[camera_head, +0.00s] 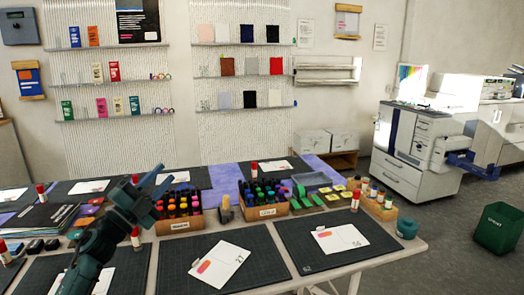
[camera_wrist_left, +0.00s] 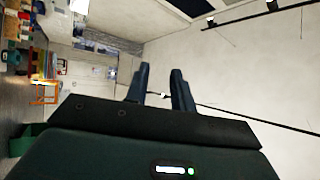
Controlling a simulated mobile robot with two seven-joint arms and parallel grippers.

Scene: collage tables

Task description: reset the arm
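My left arm comes in from the lower left in the head view, dark green. Its gripper (camera_head: 165,176) is raised in front of the collage table (camera_head: 415,246), left of the front box of bottles. In the left wrist view the two dark fingers (camera_wrist_left: 160,70) stand apart with nothing between them. Beyond them are the pale ceiling and wall, and the room looks turned on its side. My right gripper does not show in either view.
Dark cutting mats (camera_head: 180,260) with white cards (camera_head: 220,262) cover the table front. Boxes of bottles (camera_head: 180,225) and (camera_head: 267,213), glue sticks and small jars stand along its middle. A printer (camera_head: 410,140) and a green bin (camera_head: 498,228) stand at the right, with open floor between.

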